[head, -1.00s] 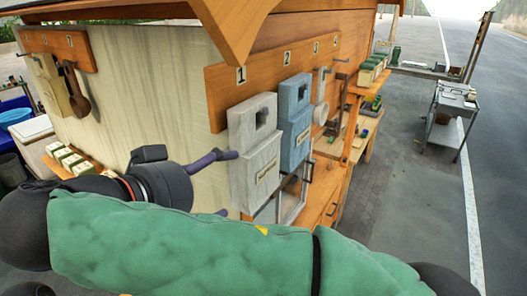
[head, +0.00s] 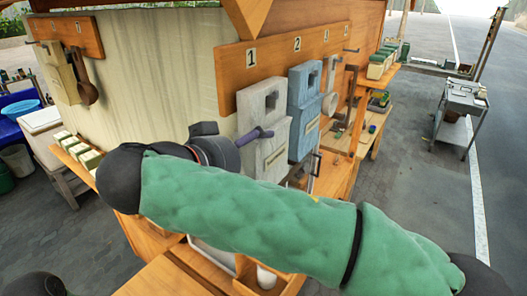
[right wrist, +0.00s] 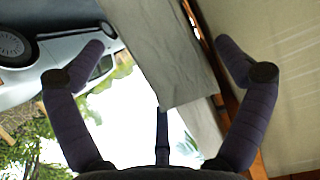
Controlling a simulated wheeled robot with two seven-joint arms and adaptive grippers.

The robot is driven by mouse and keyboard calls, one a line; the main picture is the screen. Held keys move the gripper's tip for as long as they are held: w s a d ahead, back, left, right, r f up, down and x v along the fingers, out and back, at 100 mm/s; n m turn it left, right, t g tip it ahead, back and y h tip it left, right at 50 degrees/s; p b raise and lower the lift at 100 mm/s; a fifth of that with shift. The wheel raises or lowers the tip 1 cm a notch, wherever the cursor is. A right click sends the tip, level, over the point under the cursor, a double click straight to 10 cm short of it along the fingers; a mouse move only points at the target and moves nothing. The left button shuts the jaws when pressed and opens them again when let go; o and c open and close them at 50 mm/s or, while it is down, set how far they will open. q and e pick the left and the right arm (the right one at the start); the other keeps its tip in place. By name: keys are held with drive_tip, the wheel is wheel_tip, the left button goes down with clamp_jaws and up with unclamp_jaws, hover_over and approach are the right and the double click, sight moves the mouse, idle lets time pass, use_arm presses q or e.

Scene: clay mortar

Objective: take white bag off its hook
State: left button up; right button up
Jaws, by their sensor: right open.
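The white bag (head: 256,105), a pale grey-white flat pouch with a square opening near its top, hangs under the number 1 on the wooden board (head: 232,73). My right gripper (head: 258,136) reaches in from the left; one purple finger crosses in front of the bag's middle, and the other is hidden. In the right wrist view my right gripper (right wrist: 163,72) is open, with grey cloth, apparently the white bag (right wrist: 165,55), between its spread fingers. I cannot tell whether they touch it. The bag's hook is not clearly seen. My left gripper is not in view.
A blue bag (head: 304,105) hangs close to the right under number 2. A wooden scoop (head: 86,82) and a beige bag (head: 60,75) hang on the left board. A pale wall panel (head: 150,70) stands behind my right arm. A grey cart (head: 463,105) stands far right.

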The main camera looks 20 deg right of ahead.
drive_tip(key=shift+x, duration=0.95)
drive_tip(key=shift+a, duration=0.1)
drive_tip(key=c, duration=1.2)
drive_tip(key=shift+c, duration=0.2)
drive_tip(key=shift+r, duration=0.15)
